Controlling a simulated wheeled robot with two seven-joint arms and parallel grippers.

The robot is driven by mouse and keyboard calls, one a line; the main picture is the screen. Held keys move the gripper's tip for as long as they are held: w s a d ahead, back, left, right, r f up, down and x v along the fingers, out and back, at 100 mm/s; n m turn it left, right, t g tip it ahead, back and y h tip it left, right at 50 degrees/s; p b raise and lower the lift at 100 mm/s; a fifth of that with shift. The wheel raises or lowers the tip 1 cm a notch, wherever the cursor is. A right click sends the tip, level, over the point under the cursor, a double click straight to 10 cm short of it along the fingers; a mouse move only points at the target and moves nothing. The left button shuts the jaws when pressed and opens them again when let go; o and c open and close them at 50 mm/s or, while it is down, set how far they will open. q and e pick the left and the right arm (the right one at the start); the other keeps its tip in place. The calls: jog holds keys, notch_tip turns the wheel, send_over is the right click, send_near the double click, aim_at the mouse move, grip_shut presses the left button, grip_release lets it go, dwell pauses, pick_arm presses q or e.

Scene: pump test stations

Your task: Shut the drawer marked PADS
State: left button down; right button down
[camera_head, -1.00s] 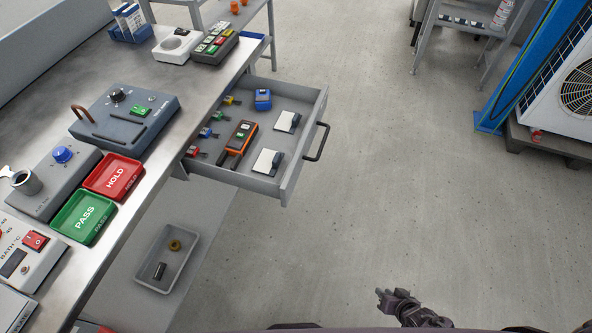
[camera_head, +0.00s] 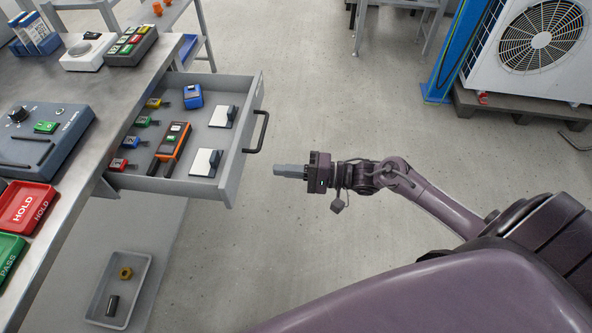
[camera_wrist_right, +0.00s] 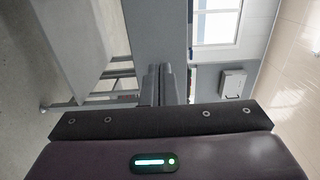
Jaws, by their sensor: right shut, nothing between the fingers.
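An open grey drawer (camera_head: 233,150) juts out from the right side of the workbench in the head view. Its dark bar handle (camera_head: 258,132) is on the outer face. No PADS marking can be read from here. Inside lie an orange and black meter (camera_head: 172,142), a blue block (camera_head: 193,96), two pale pads and several small coloured pieces. My right gripper (camera_head: 278,169) is shut and empty, to the right of the drawer front and below the handle in the picture, apart from both. Its closed fingers also show in the right wrist view (camera_wrist_right: 166,86). My left gripper is out of view.
The metal workbench (camera_head: 75,87) along the left carries a red HOLD tray (camera_head: 25,205), a green PASS tray and devices. A grey tray (camera_head: 118,290) sits below, left of the open floor (camera_head: 335,95). A fan unit stands at the upper right.

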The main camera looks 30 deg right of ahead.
aim_at(238, 166)
jog(key=x, duration=0.8)
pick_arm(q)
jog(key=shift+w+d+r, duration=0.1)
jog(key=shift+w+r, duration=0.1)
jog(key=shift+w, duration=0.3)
pick_arm(e)
jog(key=shift+w, duration=0.15)
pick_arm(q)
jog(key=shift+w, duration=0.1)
pick_arm(e)
jog(key=shift+a, duration=0.1)
